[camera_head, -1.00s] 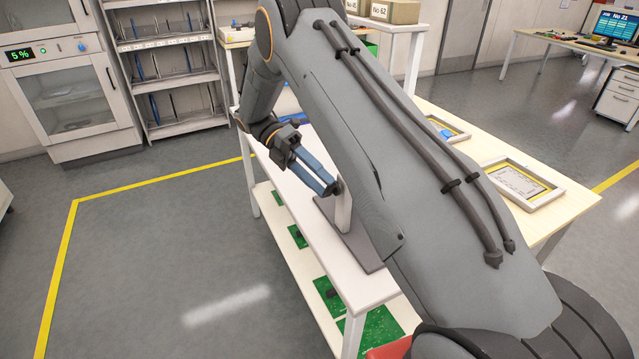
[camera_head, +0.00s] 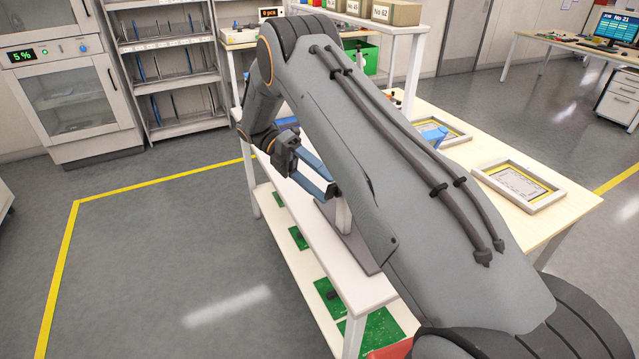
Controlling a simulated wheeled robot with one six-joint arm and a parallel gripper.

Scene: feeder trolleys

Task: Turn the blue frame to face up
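My gripper (camera_head: 328,187) has two blue-grey fingers and hangs over the white bench (camera_head: 300,205), its tips close to the upright white piece of a stand (camera_head: 341,214). The tips are partly hidden by my arm, so I cannot tell whether they are apart or touch the stand. No blue frame can be made out for sure. A blue thing (camera_head: 287,123) lies at the far end of the bench, partly hidden behind my arm. Another small blue thing (camera_head: 434,134) is on the wooden table, by a tray with a yellow border.
A pale tray (camera_head: 517,184) with a yellow border lies on the wooden table (camera_head: 566,205) at the right. Green boards (camera_head: 332,293) lie on the bench's lower shelf. A grey rack (camera_head: 170,70) stands behind. The floor at left, inside the yellow line, is clear.

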